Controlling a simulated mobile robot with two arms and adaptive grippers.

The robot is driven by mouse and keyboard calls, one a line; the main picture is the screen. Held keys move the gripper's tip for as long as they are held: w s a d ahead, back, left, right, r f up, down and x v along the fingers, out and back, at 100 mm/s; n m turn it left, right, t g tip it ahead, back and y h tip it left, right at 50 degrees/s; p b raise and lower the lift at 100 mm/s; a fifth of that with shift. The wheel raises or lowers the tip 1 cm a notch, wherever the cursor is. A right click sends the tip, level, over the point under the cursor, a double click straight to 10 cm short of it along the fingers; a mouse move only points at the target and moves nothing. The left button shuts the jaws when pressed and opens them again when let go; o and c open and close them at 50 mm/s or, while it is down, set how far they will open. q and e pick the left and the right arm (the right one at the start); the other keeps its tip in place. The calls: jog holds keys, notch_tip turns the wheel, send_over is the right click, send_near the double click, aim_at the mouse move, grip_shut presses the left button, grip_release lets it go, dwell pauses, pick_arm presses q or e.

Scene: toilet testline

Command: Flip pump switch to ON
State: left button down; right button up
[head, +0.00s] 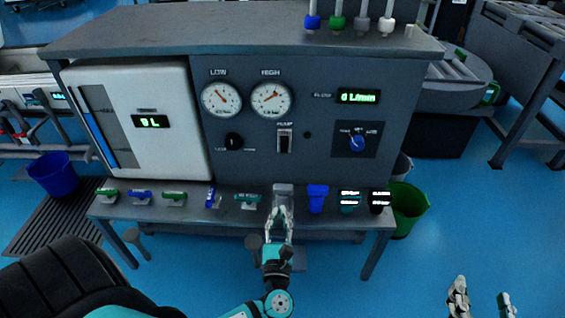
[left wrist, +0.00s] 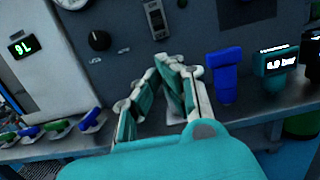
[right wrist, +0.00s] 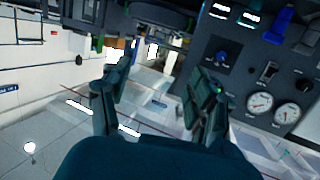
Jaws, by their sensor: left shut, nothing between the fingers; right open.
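The pump switch (head: 285,140) is a small upright switch in a pale plate under the PUMP label, on the dark panel below the two dials. It also shows at the top of the left wrist view (left wrist: 157,19) and at the right of the right wrist view (right wrist: 268,72). I cannot tell its ON or OFF position. My left gripper (head: 281,209) is shut and empty, below the switch at the shelf, in front of a grey fitting (head: 283,189). It is apart from the switch. My right gripper (head: 482,300) is open and empty, low at the right, far from the panel.
A black knob (head: 233,142) is left of the switch and a blue knob (head: 356,143) is right. Valves, a blue fitting (head: 317,198) and small displays line the shelf (head: 232,216). A green bucket (head: 409,209) stands right of the bench. Floor at front right is clear.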

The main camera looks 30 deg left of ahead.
aim_at(281, 186)
pick_arm(q)
jog(key=b+x, duration=0.1)
jog(key=x, duration=0.8)
jog(key=shift+w+a, duration=0.1)
jog(key=shift+w, duration=0.05)
jog(key=shift+b+x, duration=0.8)
jog(key=shift+x, duration=3.4)
pick_arm(e)
notch_tip(281, 186, up, 11)
jog(key=s+a+t+y, duration=0.1)
jog(key=t+y, duration=0.1)
jog(key=t, duration=0.5)
jog(key=shift+a+y, duration=0.2)
jog(key=shift+y, duration=0.1)
